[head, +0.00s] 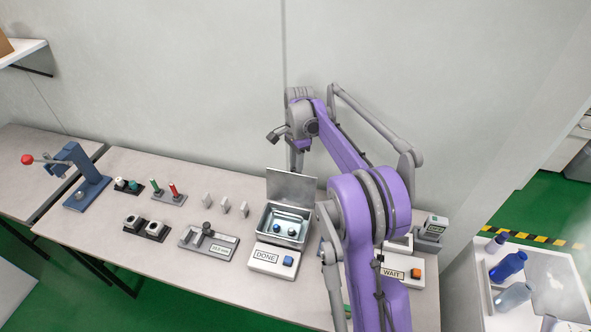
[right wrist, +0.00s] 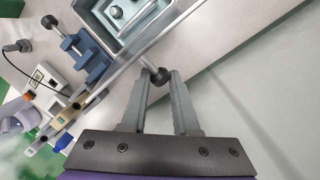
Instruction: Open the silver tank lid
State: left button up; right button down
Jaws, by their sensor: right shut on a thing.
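The silver tank (head: 281,241) stands on the bench with its lid (head: 291,186) standing up at its back edge, open. Inside the tank a few small dark round items show in a bright interior. My right gripper (right wrist: 161,82) is shut on the lid's dark round knob (right wrist: 157,74), on the back side of the lid. In the right wrist view the tank (right wrist: 104,14) is at the top and the lid appears nearly edge-on. In the head view the lid hides the fingertips. My left gripper is not in view.
A DONE panel with a blue button (head: 288,261) lies in front of the tank, and a WAIT panel (head: 393,273) is to the right. A grey fixture (head: 208,243) and several small testers stand to the left. The wall is close behind the lid.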

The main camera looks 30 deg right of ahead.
jog(key=shift+w+d+f, duration=0.3)
jog(key=c, duration=1)
grip_release()
jog(key=shift+w, duration=0.1)
jog(key=o, duration=0.3)
jog(key=shift+w+d+f, duration=0.2)
jog(key=shift+w+f, duration=0.05)
jog(key=shift+w, duration=0.1)
jog(key=shift+o, duration=0.2)
jog(key=shift+s+a+r, duration=0.15)
jog(key=shift+s, duration=0.05)
notch_tip(320, 180, up, 11)
jog(key=d, duration=0.1)
jog(key=shift+w+p, duration=0.45)
